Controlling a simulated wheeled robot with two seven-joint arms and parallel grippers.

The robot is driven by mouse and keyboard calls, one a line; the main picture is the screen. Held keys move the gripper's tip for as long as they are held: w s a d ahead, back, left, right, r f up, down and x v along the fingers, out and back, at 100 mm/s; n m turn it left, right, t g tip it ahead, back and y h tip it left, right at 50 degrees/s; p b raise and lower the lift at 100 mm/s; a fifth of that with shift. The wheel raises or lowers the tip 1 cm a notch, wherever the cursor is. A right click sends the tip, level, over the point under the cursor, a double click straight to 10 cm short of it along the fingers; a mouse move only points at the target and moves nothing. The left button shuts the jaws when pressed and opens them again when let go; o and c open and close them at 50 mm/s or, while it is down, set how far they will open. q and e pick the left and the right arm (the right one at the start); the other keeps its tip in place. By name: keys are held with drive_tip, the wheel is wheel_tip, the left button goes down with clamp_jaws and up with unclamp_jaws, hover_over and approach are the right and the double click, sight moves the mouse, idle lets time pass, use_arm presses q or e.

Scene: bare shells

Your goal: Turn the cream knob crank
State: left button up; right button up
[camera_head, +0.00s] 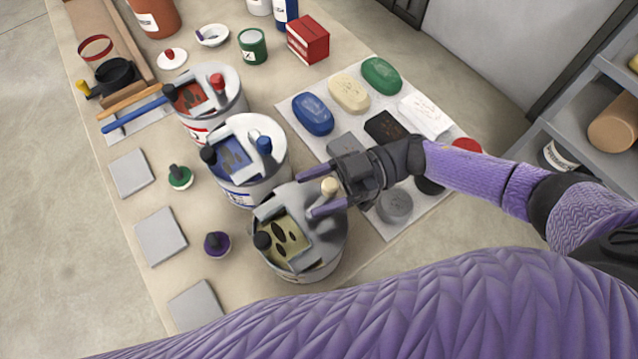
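The cream knob (329,187) stands upright on the crank of the nearest paint can (306,268). This can has a grey metal lid with a dark-spotted cream window and a black knob (262,240) at its left. My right gripper (327,189) reaches in from the right, with its fingers apart. My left gripper is not in view.
Two similar cans stand behind, one with a blue knob (264,144) and one with a red knob (217,82). A pale mat (322,148) with coloured ovals and blocks lies right. Grey tiles (161,235) line the left edge. A shelf (578,160) stands at the right.

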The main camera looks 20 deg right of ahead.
clamp_jaws()
drive_tip(key=n+g+b, duration=0.1)
drive_tip(key=n+g+h+b, duration=0.1)
drive_tip(key=g+b, duration=0.1)
drive_tip(key=n+g+b, duration=0.1)
drive_tip(key=g, duration=0.1)
drive_tip(key=shift+w+a+f, duration=0.3)
drive_tip(key=shift+a+f, duration=0.05)
drive_tip(key=shift+f, duration=0.05)
drive_tip(key=shift+a+r+n+g+h+b, duration=0.15)
drive_tip(key=shift+r+n+g+h+b, duration=0.2)
drive_tip(key=shift+n+g+h+b, duration=0.45)
drive_tip(key=shift+c, duration=0.4)
unclamp_jaws()
drive_tip(key=shift+o, duration=0.5)
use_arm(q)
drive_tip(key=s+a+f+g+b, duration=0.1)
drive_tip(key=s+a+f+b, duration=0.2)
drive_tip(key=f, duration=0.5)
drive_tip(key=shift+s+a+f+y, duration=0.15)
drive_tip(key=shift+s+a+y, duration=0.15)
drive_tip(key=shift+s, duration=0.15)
use_arm(e)
drive_tip(key=v, duration=1)
